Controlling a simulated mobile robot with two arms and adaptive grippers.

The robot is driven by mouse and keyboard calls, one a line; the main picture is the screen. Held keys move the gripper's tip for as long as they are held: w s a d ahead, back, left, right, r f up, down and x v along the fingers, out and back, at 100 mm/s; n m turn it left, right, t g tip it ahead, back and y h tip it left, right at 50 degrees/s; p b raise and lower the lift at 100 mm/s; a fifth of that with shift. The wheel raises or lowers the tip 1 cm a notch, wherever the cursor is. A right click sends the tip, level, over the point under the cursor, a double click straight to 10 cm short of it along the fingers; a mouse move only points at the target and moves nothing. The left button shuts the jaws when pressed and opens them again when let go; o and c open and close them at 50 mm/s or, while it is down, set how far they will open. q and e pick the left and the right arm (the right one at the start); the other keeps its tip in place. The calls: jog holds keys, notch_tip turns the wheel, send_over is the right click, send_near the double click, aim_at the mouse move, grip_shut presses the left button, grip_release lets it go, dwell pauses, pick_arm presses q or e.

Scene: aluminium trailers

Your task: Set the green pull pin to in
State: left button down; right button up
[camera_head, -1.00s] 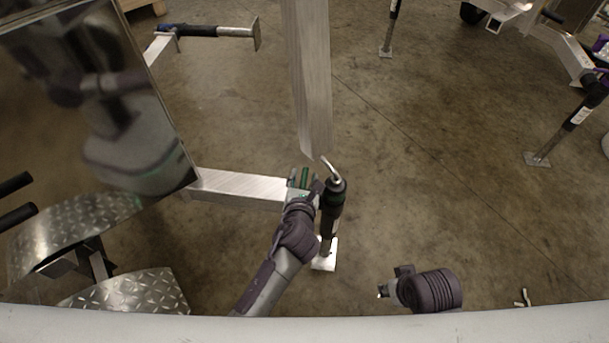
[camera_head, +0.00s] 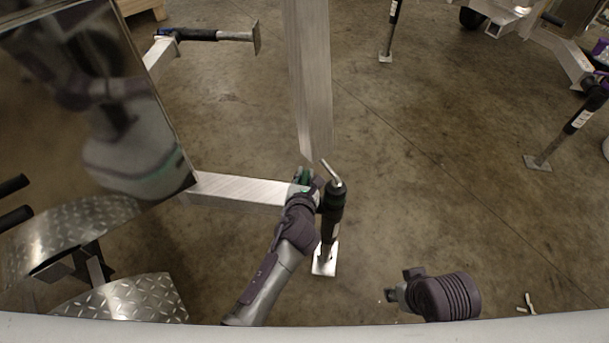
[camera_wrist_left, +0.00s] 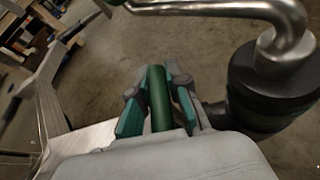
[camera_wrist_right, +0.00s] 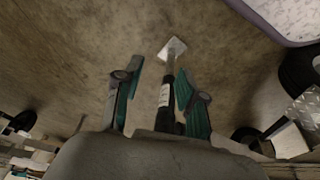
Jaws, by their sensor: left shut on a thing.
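The green pull pin (camera_wrist_left: 157,98) stands between the fingers of my left gripper (camera_wrist_left: 156,112) in the left wrist view. My left gripper is shut on it. In the head view my left gripper (camera_head: 304,177) is at the end of the aluminium beam, just left of the black jack (camera_head: 332,205) with its bent metal crank handle. The jack and its crank handle also show large at the right of the left wrist view (camera_wrist_left: 268,90). My right gripper (camera_head: 398,284) is apart from the jack, low in the head view. In the right wrist view its fingers (camera_wrist_right: 157,100) are spread, with no thing held.
The aluminium beam (camera_head: 240,188) runs left to the trailer with its tread-plate fender (camera_head: 125,298). Other jack stands (camera_head: 537,160) are farther off at the right. The floor in the middle right is clear.

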pick_arm(q)
jog(key=shift+f, duration=0.3)
notch_tip(320, 180, down, 3)
jog(key=shift+r+b, duration=0.15)
jog(key=shift+b, duration=0.7)
jog(key=shift+f, duration=0.35)
jog(key=shift+s, duration=0.1)
pick_arm(e)
jog(key=shift+v, duration=1.05)
pick_arm(q)
jog(key=c, duration=1.1)
grip_release()
pick_arm(e)
jog(key=shift+s+f, duration=0.1)
jog(key=shift+s, duration=0.05)
